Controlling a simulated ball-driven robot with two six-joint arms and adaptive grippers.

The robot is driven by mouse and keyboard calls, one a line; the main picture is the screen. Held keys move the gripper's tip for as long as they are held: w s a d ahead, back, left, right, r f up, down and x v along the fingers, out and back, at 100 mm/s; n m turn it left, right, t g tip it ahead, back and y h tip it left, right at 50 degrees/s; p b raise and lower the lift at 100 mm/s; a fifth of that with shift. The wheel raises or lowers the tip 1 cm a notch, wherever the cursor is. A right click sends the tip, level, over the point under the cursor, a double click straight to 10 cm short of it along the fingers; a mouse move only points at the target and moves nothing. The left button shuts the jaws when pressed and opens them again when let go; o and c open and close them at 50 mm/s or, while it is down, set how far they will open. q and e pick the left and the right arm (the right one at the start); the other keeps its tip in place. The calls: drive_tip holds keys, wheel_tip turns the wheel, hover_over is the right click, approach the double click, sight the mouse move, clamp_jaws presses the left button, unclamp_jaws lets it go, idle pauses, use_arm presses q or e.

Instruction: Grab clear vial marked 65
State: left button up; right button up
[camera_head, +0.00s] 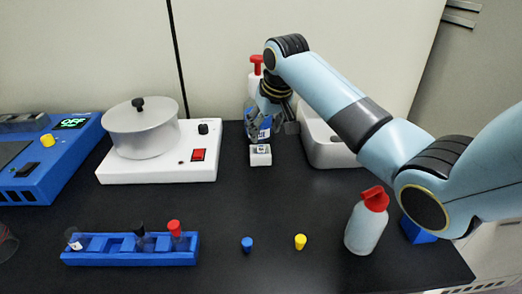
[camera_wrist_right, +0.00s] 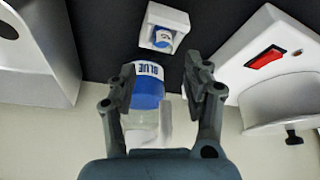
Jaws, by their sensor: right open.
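My right gripper (camera_head: 268,124) is at the back of the table, pointing down; it is open and empty in the right wrist view (camera_wrist_right: 162,82). Just past its fingertips is a small white holder (camera_wrist_right: 163,14) with a small round item (camera_wrist_right: 162,39) in it, white and blue on top. The holder also shows in the head view (camera_head: 260,160). A clear vial (camera_head: 73,239) with a white label stands in the left end of the blue rack (camera_head: 130,258). I cannot read the number 65 on either item. My left gripper is not in view.
A white hot plate (camera_head: 160,172) with a pot (camera_head: 140,130) is left. A red-capped bottle (camera_head: 366,228) and blue and yellow caps are in front.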

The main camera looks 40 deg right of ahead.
sight(261, 143)
drive_tip(key=x, duration=0.4)
drive_tip(key=shift+w+a+f, duration=0.1)
drive_tip(key=shift+a, duration=0.05)
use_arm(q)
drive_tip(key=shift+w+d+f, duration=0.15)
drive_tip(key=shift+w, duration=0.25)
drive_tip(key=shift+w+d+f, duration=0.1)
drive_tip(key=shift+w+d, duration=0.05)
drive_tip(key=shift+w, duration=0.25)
use_arm(e)
drive_tip(key=shift+c, duration=0.7)
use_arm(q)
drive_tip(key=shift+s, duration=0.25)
use_arm(e)
clamp_jaws()
